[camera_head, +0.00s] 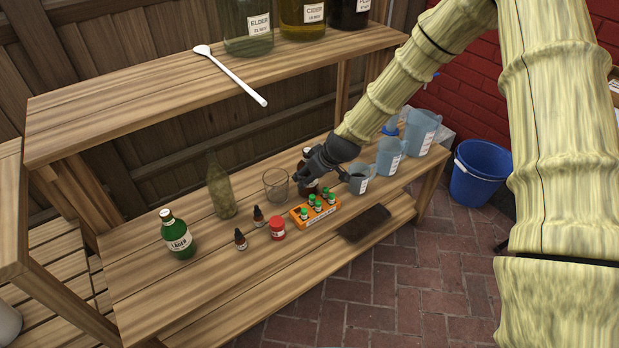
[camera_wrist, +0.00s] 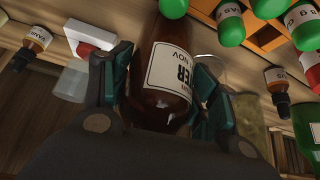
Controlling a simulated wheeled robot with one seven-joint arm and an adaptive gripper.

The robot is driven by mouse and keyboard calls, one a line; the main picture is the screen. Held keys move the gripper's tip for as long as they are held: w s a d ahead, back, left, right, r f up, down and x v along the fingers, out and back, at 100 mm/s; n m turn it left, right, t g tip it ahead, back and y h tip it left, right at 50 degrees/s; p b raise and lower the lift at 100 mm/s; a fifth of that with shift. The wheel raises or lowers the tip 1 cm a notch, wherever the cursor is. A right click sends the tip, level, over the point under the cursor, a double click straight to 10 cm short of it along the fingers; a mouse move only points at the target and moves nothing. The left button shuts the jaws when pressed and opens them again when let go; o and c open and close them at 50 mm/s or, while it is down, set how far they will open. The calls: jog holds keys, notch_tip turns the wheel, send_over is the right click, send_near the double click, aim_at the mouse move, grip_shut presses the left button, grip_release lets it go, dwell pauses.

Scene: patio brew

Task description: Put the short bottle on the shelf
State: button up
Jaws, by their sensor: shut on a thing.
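My gripper (camera_head: 308,180) is shut on a brown bottle (camera_head: 307,188) above or at the workbench top (camera_head: 160,290); I cannot tell whether the bottle's base touches the wood. In the wrist view the brown bottle (camera_wrist: 165,75), with a white label, sits between the two fingers (camera_wrist: 163,92). A squat green lager bottle (camera_head: 178,238) stands upright at the bench's left end. A taller dusty olive bottle (camera_head: 220,192) stands behind it to the right. The upper shelf (camera_head: 130,108) runs above the back of the bench.
A long white spoon (camera_head: 232,78) lies on the shelf; large labelled jars (camera_head: 248,38) stand at its right. The shelf's left part is clear.

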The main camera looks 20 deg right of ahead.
jog(key=shift+f, duration=0.25)
jog(key=shift+f, duration=0.15)
jog(key=o, duration=1.5)
jog(key=shift+c, duration=0.2)
jog(key=shift+s+d+r, duration=0.15)
jog(key=shift+r, duration=0.45)
jog(key=p+v, duration=0.2)
jog(key=v, duration=0.9)
